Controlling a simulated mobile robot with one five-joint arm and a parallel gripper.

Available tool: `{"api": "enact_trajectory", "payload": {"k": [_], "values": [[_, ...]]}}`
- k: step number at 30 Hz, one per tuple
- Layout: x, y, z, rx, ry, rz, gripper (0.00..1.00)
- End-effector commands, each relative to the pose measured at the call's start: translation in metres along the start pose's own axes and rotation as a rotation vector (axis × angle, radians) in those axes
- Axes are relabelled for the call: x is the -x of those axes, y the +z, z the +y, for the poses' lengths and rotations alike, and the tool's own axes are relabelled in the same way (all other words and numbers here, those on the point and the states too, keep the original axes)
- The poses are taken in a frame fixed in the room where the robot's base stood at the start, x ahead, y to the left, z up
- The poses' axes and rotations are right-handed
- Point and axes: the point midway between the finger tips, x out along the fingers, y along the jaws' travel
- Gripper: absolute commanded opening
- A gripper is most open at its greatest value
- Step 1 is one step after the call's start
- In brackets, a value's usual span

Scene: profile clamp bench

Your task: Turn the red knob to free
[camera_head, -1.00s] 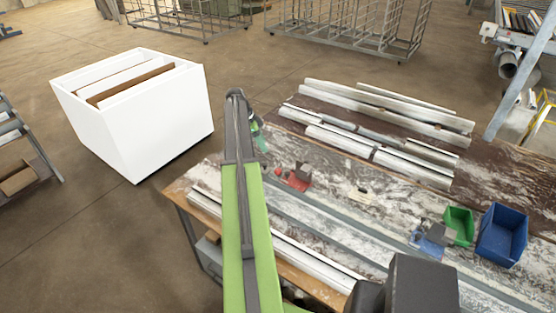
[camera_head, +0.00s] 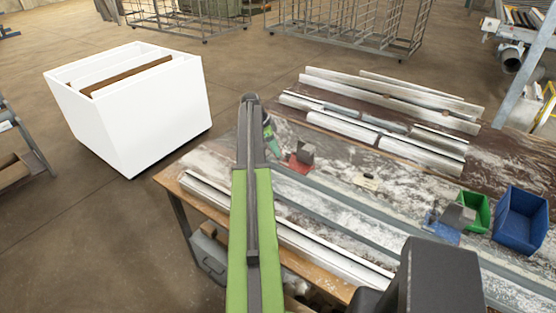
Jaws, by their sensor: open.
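A red clamp (camera_head: 300,164) with a dark grey block on it sits on the bench, just right of my arm. A small red knob (camera_head: 288,156) shows at its left side, close to my gripper. The knob is too small to read its setting. My gripper (camera_head: 271,146) is at the end of my green and grey arm, left of the red clamp, and is partly hidden by the arm. It is open, with nothing seen in it. I cannot tell whether it touches the knob.
A blue clamp (camera_head: 443,225) stands at the right, beside a green bin (camera_head: 477,210) and a blue bin (camera_head: 521,222). Several pale profiles (camera_head: 395,95) lie at the back of the bench. A long profile (camera_head: 310,245) lies along the front edge. A white box (camera_head: 150,115) stands on the floor at left.

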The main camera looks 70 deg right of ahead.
Motion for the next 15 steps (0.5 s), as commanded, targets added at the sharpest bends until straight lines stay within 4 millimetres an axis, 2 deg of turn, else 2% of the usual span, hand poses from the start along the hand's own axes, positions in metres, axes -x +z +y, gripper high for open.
{"api": "enact_trajectory", "payload": {"k": [1, 3, 12, 15], "values": [[-0.0165, 0.0028, -0.0001, -0.001, 0.000, 0.000, 0.52], [-0.0227, 0.0018, -0.0001, -0.001, 0.000, 0.000, 0.52], [-0.0227, -0.0002, -0.0001, 0.000, 0.000, 0.000, 0.52], [-0.0227, -0.0001, -0.0001, 0.000, 0.000, 0.000, 0.40]]}}
